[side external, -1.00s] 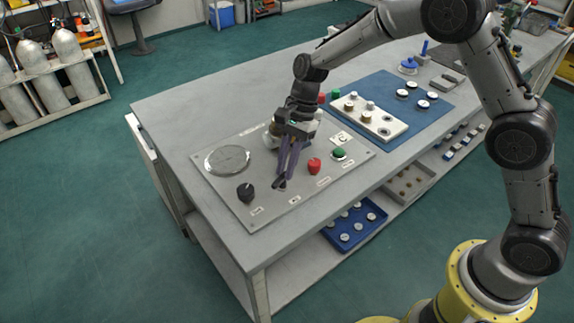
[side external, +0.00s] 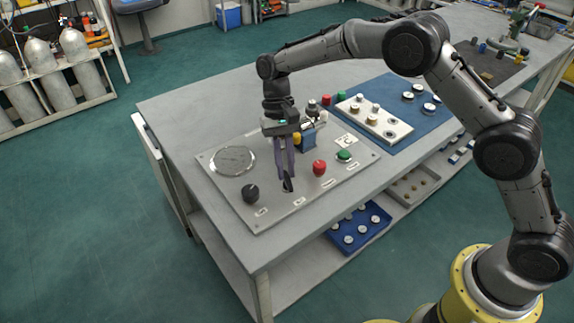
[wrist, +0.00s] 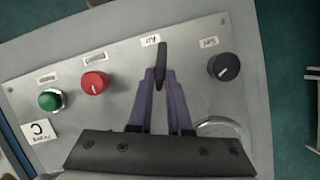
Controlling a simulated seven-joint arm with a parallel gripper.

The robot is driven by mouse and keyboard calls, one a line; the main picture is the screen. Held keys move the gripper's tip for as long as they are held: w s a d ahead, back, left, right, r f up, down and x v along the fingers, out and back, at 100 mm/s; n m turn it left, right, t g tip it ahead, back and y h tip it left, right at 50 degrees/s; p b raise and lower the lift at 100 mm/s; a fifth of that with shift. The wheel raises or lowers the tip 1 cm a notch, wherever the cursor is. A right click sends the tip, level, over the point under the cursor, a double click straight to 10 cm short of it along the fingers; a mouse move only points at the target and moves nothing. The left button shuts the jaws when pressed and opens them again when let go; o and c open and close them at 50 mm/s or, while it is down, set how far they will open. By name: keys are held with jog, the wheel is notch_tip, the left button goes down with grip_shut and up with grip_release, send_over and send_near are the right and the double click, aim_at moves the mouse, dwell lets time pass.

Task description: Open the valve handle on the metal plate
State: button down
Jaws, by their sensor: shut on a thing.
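The metal plate (side external: 255,208) lies on the bench, and its bare surface also fills much of the wrist view (wrist: 110,105). The valve handle (wrist: 161,62) is a slim black lever beside a small white label. It stands between the red knob and the black round knob. My gripper (wrist: 160,76) points down at the plate with its purple fingers closed on the handle. In the side view my gripper (side external: 287,178) partly hides the handle, and only its dark tip (side external: 288,186) shows. The handle's base is hidden by the fingers in the wrist view.
Close by on the plate are a red knob (side external: 319,168), a black round knob (side external: 250,193), a green button (side external: 344,156) and a round gauge (side external: 232,160). A blue mat (side external: 400,139) with a white block (side external: 372,118) lies behind to the right.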

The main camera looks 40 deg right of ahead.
jog(key=shift+a+n+h, duration=0.15)
jog(key=shift+n+h, duration=0.25)
jog(key=shift+n, duration=0.7)
jog(key=c, duration=0.8)
grip_release()
jog(key=shift+c, duration=0.2)
jog(key=a+v, duration=0.1)
jog(key=v, duration=1.2)
jog(key=shift+w+d+r, duration=0.3)
jog(key=shift+d+r, duration=0.05)
jog(key=shift+d, duration=0.15)
